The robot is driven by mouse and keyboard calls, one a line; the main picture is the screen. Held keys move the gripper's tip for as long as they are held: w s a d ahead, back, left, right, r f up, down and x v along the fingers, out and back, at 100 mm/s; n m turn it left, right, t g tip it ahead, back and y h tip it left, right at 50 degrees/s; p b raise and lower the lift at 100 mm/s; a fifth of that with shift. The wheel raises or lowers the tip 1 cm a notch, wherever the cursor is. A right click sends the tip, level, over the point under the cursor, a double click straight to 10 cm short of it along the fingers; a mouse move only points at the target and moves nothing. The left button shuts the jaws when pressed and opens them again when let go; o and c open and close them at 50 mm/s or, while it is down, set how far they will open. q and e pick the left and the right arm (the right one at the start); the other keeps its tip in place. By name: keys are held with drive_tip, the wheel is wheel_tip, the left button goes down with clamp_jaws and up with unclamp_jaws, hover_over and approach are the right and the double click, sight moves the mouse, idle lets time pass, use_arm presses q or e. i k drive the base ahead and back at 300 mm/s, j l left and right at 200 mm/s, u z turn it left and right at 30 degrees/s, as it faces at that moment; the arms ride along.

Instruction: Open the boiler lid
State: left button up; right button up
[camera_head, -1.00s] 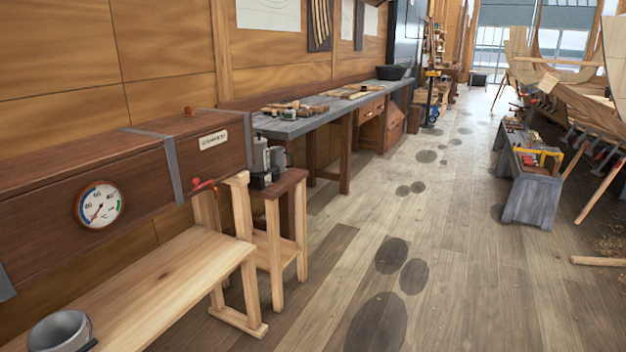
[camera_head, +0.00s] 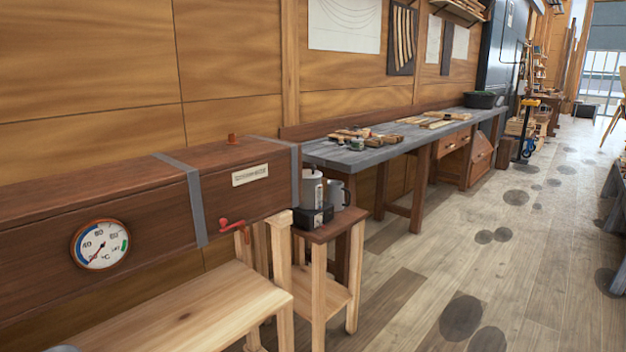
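I cannot make out a boiler or its lid for certain in the head view. A long dark wooden box (camera_head: 150,225) with grey metal straps runs along the left. It has a round temperature gauge (camera_head: 101,245), a small label plate (camera_head: 250,175) and a red-handled valve (camera_head: 231,225) near its right end. A sliver of a grey rim (camera_head: 62,349) shows at the bottom left edge, mostly cut off. Neither of my grippers is in view.
A pale wooden bench (camera_head: 200,315) stands below the box. A small stand (camera_head: 330,232) beside it holds grey containers (camera_head: 312,187). A long workbench (camera_head: 390,155) with tools lines the wall.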

sight(311, 173)
drive_tip(key=i+l+u, duration=0.2)
drive_tip(key=u, duration=0.2)
drive_tip(key=i+l+u, duration=0.2)
drive_tip(key=u, duration=0.2)
drive_tip(key=i+l+u, duration=0.15)
drive_tip(key=l+u, duration=0.2)
drive_tip(key=i+l+u, duration=0.15)
drive_tip(key=l, duration=0.35)
drive_tip(key=l+u, duration=0.15)
drive_tip(key=l, duration=0.3)
drive_tip(key=i+l, duration=0.1)
drive_tip(key=l, duration=0.35)
drive_tip(key=i+l, duration=0.15)
drive_tip(key=l, duration=0.3)
drive_tip(key=i+l+u, duration=0.1)
drive_tip(key=l, duration=0.35)
drive_tip(key=i+l, duration=0.1)
drive_tip(key=l, duration=0.35)
